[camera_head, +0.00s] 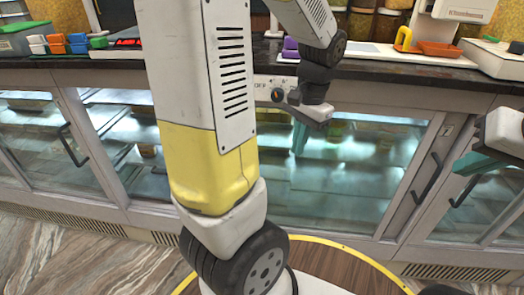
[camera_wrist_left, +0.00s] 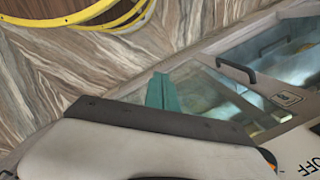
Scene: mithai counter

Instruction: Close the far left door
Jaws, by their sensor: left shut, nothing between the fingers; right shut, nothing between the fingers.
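The leftmost glass door (camera_head: 45,150) of the counter front has a grey frame and a dark bar handle (camera_head: 72,145) near its right edge. I cannot tell whether it stands ajar. My left gripper (camera_head: 300,140) is shut and empty, its teal fingers pointing down before the middle glass, well right of that handle. My arm hides part of the front between them. In the left wrist view the teal fingers (camera_wrist_left: 160,90) are together beside a glass panel, and a dark handle (camera_wrist_left: 237,70) shows beyond them. My right gripper (camera_head: 480,163) is shut and empty at the right edge.
Two more dark handles, one on a right door (camera_head: 427,180) and one beside it (camera_head: 464,190), are at the right. The dark countertop (camera_head: 400,62) carries boxes, jars and a scale (camera_head: 495,60). Marbled floor (camera_head: 60,262) lies clear in front at the left.

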